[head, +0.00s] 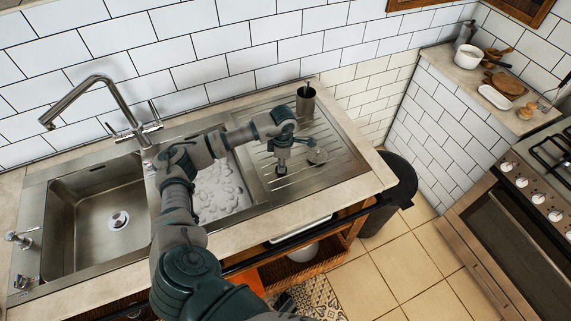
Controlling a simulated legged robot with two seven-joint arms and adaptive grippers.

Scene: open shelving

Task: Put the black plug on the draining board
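My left arm comes in from the bottom and reaches over the sink to the right. My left gripper (282,160) points down over the ribbed steel draining board (335,170). Its fingers look close together. A small dark piece, which looks like the black plug (281,170), shows at the fingertips, low over or touching the board; the exact gap cannot be told. My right gripper is not in view.
The left basin (85,215) has a white drain piece (118,220). The tap (90,95) rises behind.

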